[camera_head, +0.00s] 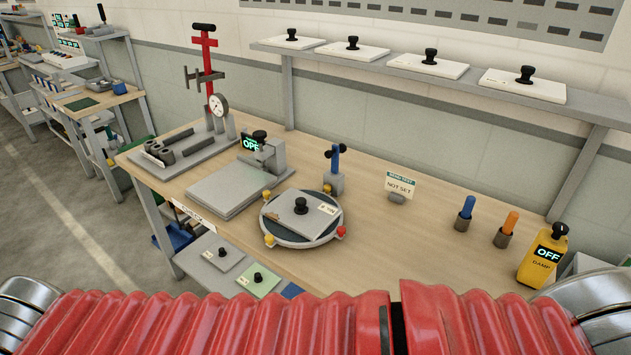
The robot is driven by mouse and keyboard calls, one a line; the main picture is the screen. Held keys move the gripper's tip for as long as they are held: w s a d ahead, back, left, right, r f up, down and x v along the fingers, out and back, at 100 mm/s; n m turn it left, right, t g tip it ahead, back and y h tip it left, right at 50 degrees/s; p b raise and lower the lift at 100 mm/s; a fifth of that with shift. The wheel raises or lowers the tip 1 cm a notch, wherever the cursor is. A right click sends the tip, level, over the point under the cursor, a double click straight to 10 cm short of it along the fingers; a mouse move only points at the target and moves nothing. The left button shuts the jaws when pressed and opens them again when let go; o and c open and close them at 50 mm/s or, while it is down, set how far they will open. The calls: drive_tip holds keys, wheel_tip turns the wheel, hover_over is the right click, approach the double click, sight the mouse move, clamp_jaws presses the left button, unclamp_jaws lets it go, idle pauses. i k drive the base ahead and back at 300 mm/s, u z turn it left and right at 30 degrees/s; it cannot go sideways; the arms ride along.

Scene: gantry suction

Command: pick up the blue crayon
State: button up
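The blue crayon (468,207) stands upright in a small dark grey holder (461,224) on the right part of the wooden workbench. An orange crayon (511,221) stands in a similar holder to its right. My gripper is not visible in this view. A red ribbed part across the bottom, with metal rings at both ends, looks like my own arm and hides the bench's near right edge.
A yellow box reading OFF (541,257) stands right of the crayons. A "NOT SET" sign (400,186) stands to their left. A round turntable (323,232) holds a plate. A shelf (446,88) overhangs the back. Bare wood (410,232) lies between turntable and crayons.

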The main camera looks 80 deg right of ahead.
sight(471, 200)
drive_tip(key=z, duration=1.85)
drive_tip(key=k, duration=0.2)
drive_tip(key=z, duration=2.15)
